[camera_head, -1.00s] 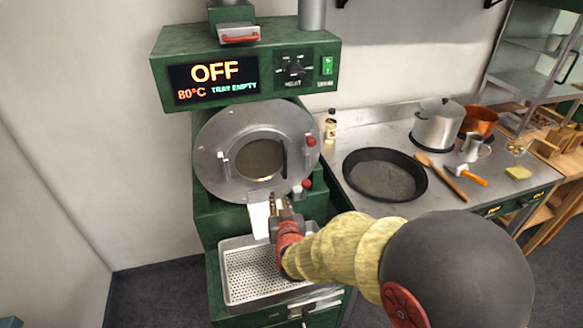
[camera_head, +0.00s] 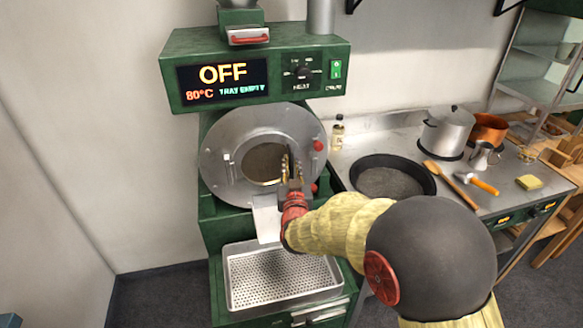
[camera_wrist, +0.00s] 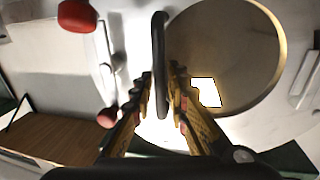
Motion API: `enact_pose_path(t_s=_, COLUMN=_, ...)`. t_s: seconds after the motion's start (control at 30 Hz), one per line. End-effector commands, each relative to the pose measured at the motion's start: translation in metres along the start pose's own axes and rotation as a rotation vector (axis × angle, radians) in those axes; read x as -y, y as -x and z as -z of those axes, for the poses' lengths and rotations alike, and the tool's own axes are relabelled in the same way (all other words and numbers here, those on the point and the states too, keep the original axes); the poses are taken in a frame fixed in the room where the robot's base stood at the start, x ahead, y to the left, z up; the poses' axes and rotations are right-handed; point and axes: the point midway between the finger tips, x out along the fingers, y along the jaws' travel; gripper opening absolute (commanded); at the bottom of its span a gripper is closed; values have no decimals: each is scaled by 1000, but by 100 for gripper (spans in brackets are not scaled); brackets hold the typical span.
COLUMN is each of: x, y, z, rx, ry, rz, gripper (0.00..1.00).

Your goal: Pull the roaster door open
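The green roaster (camera_head: 190,60) stands left of the counter. Its round grey metal front (camera_head: 235,140) holds a round door (camera_head: 264,165) at its middle, which looks shut. My gripper (camera_head: 291,160) is at the right side of the door, fingers pointing at it. In the wrist view a dark door handle (camera_wrist: 159,35) runs between the two yellow fingers of my gripper (camera_wrist: 162,85). The fingers are apart, one on each side of the handle, with narrow gaps showing. The handle is mostly hidden by my gripper in the head view.
Red knobs (camera_head: 318,145) sit on the right of the roaster front. A perforated tray (camera_head: 280,280) is below, under a pale chute (camera_head: 266,218). The counter at right holds a black pan (camera_head: 390,180), pots and utensils. The display (camera_head: 222,82) reads OFF, 80°C, TRAY EMPTY.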

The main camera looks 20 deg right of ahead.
Motion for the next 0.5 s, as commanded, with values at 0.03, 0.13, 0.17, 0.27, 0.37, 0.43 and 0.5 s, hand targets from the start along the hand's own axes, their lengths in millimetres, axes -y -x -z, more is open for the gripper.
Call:
enact_pose_path(t_s=0.03, x=0, y=-1, z=0, rx=0, ry=0, rz=0, gripper=16)
enact_pose_path(t_s=0.13, x=0, y=-2, z=0, rx=0, ry=0, rz=0, gripper=16)
enact_pose_path(t_s=0.17, x=0, y=-2, z=0, rx=0, ry=0, rz=0, gripper=16)
enact_pose_path(t_s=0.27, x=0, y=-2, z=1, rx=0, ry=0, rz=0, gripper=16)
enact_pose_path(t_s=0.37, x=0, y=-2, z=1, rx=-1, ry=0, rz=0, gripper=10)
enact_pose_path(t_s=0.43, x=0, y=-2, z=1, rx=-1, ry=0, rz=0, gripper=6)
enact_pose_path(t_s=0.5, x=0, y=-2, z=1, rx=-1, ry=0, rz=0, gripper=2)
